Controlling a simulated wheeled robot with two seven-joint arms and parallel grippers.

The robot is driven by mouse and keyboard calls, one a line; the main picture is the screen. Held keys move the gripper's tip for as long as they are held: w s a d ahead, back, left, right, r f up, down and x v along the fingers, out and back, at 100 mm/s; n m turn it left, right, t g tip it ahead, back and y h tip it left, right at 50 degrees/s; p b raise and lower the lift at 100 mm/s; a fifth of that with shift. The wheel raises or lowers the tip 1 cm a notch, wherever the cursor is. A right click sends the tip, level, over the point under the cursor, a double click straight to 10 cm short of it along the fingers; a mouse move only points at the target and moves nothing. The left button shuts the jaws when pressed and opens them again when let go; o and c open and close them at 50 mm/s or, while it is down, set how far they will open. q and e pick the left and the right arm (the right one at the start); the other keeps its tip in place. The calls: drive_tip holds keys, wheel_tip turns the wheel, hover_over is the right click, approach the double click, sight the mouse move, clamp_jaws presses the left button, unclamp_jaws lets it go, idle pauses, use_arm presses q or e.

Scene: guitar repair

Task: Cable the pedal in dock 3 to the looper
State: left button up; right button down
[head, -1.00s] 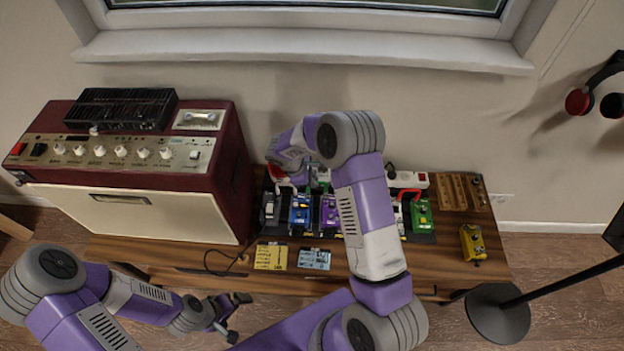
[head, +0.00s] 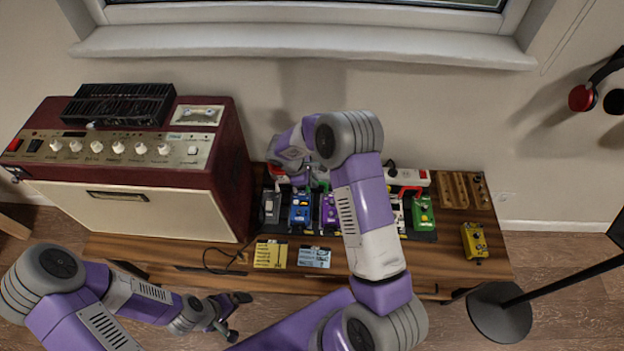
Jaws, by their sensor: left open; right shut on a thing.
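A row of pedals stands on a dark board on the wooden bench. A grey pedal (head: 270,207) is at the left, then a blue pedal (head: 300,210) and a purple pedal (head: 329,212). A white pedal (head: 397,211) and a green pedal (head: 423,213) are at the right. My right arm hides the middle of the row. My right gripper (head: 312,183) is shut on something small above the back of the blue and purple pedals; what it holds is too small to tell. My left gripper (head: 238,315) is open and empty, below the bench's front edge. I cannot tell which pedal is the looper.
A red amplifier (head: 130,215) fills the bench's left side. A yellow card (head: 270,254), a pale blue card (head: 314,257) and a thin black cable (head: 212,262) lie in front. A yellow pedal (head: 474,241) stands apart at the right. A power strip (head: 412,177) is behind the row.

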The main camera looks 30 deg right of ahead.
drive_tip(key=shift+f, duration=0.25)
drive_tip(key=c, duration=0.7)
unclamp_jaws()
drive_tip(key=shift+r, duration=0.1)
drive_tip(key=shift+r+p, duration=2.75)
drive_tip(key=shift+r, duration=1.25)
